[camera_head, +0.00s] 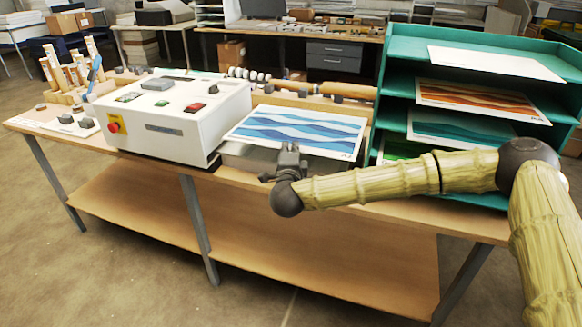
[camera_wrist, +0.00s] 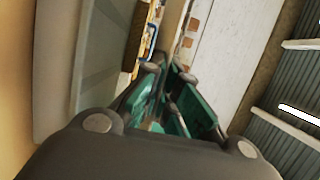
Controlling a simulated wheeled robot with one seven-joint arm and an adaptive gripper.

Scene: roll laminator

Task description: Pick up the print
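The print (camera_head: 298,130), a white sheet with blue wave bands, lies flat on a low grey block (camera_head: 262,160) on the workbench, right of the laminator. My gripper (camera_head: 289,148) is at the front edge of the print in the head view. Whether it touches the sheet cannot be told. In the wrist view the two fingers (camera_wrist: 168,72), with teal inner parts, point away from the camera with their tips close together. No sheet shows clearly between them. A grey surface (camera_wrist: 90,65) fills the left of that view.
The white laminator (camera_head: 180,115) stands left of the print. A teal rack (camera_head: 395,85) with several sheets on its shelves stands at the right. A long roller (camera_head: 320,88) lies behind the print. The bench front (camera_head: 400,208) lies below my arm.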

